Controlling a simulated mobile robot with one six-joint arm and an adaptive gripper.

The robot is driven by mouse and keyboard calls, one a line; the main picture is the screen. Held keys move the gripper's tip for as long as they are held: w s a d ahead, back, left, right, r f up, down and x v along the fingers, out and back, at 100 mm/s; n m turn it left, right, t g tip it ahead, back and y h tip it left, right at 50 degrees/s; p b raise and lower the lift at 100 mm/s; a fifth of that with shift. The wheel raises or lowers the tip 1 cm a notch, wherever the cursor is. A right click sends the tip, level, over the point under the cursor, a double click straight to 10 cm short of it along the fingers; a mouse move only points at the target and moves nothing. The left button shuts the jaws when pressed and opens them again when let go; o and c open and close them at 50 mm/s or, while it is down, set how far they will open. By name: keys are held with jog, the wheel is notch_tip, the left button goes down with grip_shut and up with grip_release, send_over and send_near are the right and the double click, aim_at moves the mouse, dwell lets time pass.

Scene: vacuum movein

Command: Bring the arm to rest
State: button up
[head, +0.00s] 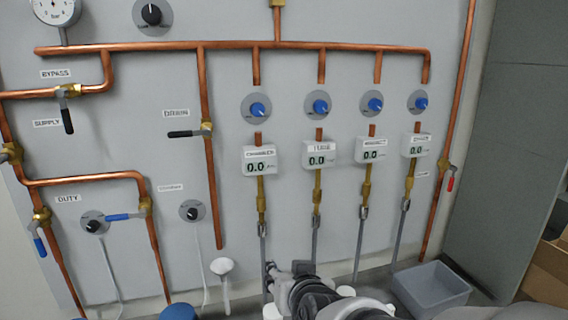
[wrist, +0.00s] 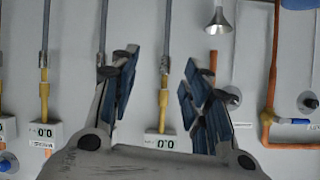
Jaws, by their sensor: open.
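My gripper (wrist: 160,64) is open in the wrist view, with its blue-padded fingers spread apart and nothing between them. The wrist picture is upside down, and the panel with its pipes lies beyond the fingers. A grey hose and brass fitting (wrist: 164,98) appear in the gap, with a 0.0 meter (wrist: 160,140) below. In the head view my arm (head: 312,295) reaches in at the bottom centre, in front of the lower panel. The fingers cannot be made out clearly there.
The panel (head: 230,90) carries copper pipes, a gauge, blue knobs, several 0.0 meters (head: 259,161) and lever valves. A white funnel-like piece (head: 222,267) stands left of my arm, near a blue container (head: 180,312). A grey bin (head: 431,288) and cardboard box (head: 546,272) stand right.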

jog(key=s+d+g+h, duration=0.1)
jog(key=s+d, duration=0.3)
jog(key=s, duration=0.4)
jog(key=s+d+f+g+h, duration=0.1)
jog(key=s+d+g, duration=0.2)
jog(key=s, duration=0.6)
jog(key=s+d+f+g, duration=0.1)
jog(key=s+d+g, duration=0.2)
jog(key=s+d, duration=0.3)
jog(key=shift+s+d+m+h, duration=0.25)
jog(key=shift+s+m+h, duration=0.15)
jog(key=shift+s, duration=0.75)
